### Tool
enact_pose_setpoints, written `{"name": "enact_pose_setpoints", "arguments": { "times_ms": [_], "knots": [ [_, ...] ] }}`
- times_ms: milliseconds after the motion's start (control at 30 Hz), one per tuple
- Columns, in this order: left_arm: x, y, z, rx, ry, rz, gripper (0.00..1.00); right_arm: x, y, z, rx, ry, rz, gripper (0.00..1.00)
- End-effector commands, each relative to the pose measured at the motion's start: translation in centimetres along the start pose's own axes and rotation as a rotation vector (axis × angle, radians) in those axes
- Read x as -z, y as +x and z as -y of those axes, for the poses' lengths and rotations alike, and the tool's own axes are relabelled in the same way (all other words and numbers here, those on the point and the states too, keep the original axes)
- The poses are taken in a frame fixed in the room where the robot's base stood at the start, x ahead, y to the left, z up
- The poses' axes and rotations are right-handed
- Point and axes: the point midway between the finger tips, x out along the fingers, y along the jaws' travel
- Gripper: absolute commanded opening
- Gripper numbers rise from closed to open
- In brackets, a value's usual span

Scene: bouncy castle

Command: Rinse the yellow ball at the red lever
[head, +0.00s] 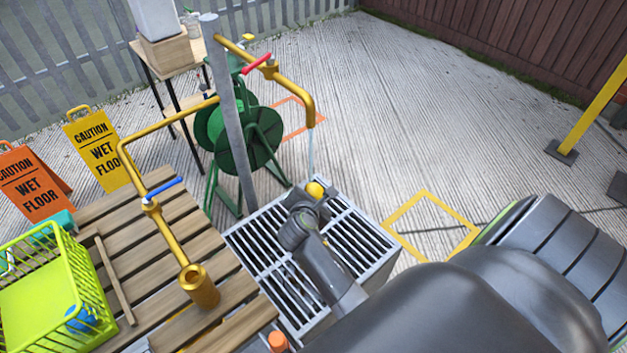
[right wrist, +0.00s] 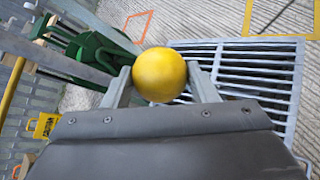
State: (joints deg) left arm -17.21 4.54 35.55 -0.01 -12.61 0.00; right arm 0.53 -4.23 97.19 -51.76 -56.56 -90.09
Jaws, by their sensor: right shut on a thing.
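The yellow ball (head: 315,189) is held in my right gripper (head: 313,193), over the far part of the metal drain grate (head: 255,240). In the right wrist view the ball (right wrist: 160,75) sits between the two fingers of my right gripper (right wrist: 162,86), touching both. The red lever (head: 257,63) is on a brass pipe (head: 300,85) fixed to a grey post. A thin stream of water (head: 311,150) falls from that pipe's spout down to the ball. My left gripper is not in view.
A second brass pipe with a blue lever (head: 165,189) stands over a slatted wooden bench (head: 150,215). A lime basket (head: 98,290) sits on the bench. A green hose reel (head: 240,135) stands behind the post. Two wet-floor signs (head: 98,148) stand left. Paved ground beyond is open.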

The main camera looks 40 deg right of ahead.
Motion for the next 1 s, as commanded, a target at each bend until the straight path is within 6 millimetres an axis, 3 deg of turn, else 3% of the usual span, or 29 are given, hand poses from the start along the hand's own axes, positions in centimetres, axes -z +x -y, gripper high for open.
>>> {"name": "enact_pose_setpoints", "arguments": {
  "times_ms": [600, 1000],
  "knots": [
    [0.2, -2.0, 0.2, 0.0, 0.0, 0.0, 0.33, 1.7, -4.4, 1.6, 0.001, 0.001, -0.001, 0.31],
    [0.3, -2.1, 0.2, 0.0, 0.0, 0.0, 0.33, 1.9, -4.9, 1.8, -0.001, 0.0, 0.001, 0.31]
  ]
}}
